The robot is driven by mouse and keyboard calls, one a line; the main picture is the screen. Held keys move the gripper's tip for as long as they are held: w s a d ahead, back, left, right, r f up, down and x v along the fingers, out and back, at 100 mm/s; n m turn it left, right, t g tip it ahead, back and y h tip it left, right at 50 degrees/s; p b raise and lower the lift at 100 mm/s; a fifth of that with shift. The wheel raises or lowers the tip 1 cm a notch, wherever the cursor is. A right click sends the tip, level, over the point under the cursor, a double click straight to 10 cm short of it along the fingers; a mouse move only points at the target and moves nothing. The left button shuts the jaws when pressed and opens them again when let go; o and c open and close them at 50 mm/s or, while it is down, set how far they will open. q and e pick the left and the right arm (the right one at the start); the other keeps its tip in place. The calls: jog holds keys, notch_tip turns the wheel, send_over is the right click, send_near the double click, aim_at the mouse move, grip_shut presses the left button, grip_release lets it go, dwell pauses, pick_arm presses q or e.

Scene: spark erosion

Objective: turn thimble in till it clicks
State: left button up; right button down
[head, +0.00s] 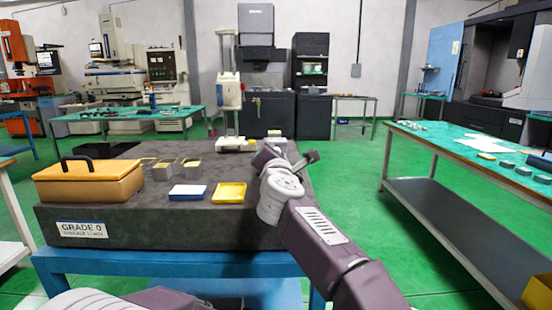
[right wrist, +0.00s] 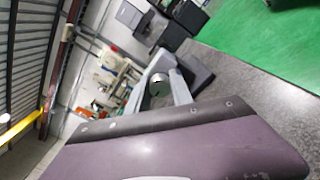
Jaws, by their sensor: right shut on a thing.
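My right gripper (head: 268,153) is over the right part of the dark granite plate (head: 150,228) in the head view, its fingertips mostly hidden by my own wrist. In the right wrist view its light grey fingers are shut on a small round silver piece, which looks like the thimble (right wrist: 159,86). The rest of the micrometer cannot be made out clearly. A dark grey block (right wrist: 196,72) is just beyond the fingers, and I cannot tell whether it holds the micrometer. My left gripper is not in view.
On the plate are a wooden case (head: 88,185) with a dark handle, a blue and white box (head: 188,191), a yellow tray (head: 229,193) and small grey blocks (head: 162,172). A height gauge (head: 231,100) stands behind. A green-topped bench (head: 470,145) is at right.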

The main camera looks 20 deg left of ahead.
jog(key=shift+f+m+b, duration=0.15)
jog(key=shift+m+b, duration=0.4)
jog(key=shift+m, duration=1.65)
jog(key=c, duration=1.1)
grip_release()
jog(key=shift+s, duration=0.1)
